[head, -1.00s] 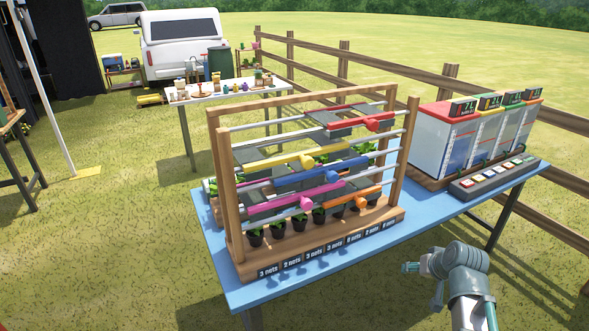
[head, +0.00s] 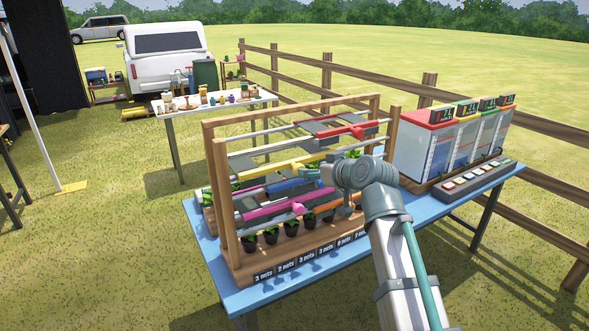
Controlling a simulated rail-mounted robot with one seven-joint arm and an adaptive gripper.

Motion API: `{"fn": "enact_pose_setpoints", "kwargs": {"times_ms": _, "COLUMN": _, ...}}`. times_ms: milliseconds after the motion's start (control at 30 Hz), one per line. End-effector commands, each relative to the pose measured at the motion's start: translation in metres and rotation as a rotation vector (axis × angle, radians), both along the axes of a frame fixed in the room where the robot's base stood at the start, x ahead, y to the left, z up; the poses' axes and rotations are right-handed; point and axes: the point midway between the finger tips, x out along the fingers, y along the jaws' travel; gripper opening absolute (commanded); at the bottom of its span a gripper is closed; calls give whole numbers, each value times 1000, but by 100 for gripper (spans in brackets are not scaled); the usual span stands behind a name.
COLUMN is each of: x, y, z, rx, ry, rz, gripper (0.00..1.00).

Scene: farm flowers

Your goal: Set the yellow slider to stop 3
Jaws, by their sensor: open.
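The yellow slider (head: 268,168) lies on the second rail from the top of a wooden rack (head: 222,205). Its yellow knob is near the middle of the rail, just left of my gripper. My gripper (head: 326,178) is open and in front of the rack, at about the height of the yellow and blue rails. I cannot tell whether it touches anything. It hides part of the blue slider (head: 292,187) and the right part of the rails. Any stop marks are too small to read.
The red slider (head: 340,134) is above; the magenta slider (head: 270,211) is below. Potted plants (head: 271,235) stand under the rails, behind a row of net labels. The blue table (head: 240,297) also bears several coloured-top bins (head: 424,150) and a button panel (head: 470,183).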

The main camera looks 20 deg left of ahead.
Motion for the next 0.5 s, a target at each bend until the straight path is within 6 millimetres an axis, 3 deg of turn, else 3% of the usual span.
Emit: {"fn": "enact_pose_setpoints", "kwargs": {"times_ms": 500, "x": 48, "y": 58, "z": -29, "rx": -1, "ry": 2, "rz": 1, "gripper": 62}}
